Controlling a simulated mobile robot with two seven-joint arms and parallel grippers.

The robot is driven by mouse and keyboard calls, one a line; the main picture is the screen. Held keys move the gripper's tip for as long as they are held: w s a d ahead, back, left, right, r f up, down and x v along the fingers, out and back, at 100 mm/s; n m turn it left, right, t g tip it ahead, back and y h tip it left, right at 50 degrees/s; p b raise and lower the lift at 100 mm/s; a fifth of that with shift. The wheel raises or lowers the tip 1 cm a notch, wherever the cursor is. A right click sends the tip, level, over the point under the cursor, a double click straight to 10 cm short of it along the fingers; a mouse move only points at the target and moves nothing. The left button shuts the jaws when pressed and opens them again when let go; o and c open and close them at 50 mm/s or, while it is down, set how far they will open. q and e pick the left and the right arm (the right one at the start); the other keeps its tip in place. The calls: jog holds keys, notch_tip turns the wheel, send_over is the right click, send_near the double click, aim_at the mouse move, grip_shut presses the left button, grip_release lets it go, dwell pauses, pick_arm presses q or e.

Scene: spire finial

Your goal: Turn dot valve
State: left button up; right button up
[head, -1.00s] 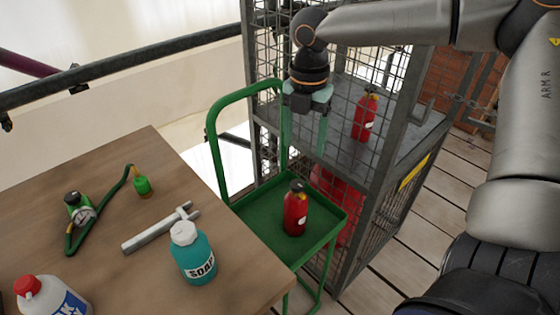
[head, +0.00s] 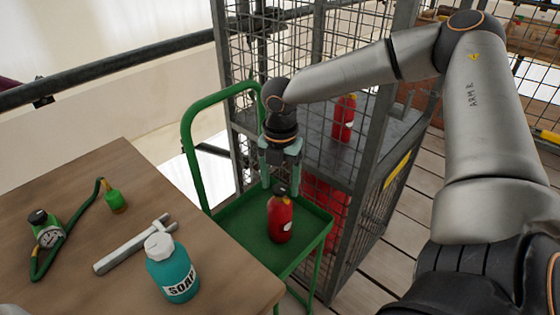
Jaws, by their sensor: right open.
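My left gripper is not in view.
A silver wrench (head: 131,247) and a teal soap bottle (head: 171,267) are on the table. A wire mesh cage (head: 262,65) behind the cart holds another red bottle (head: 344,119) on its shelf. The cart's green handle rises left of my right gripper.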

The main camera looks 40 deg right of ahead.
grip_shut()
dwell(0.7)
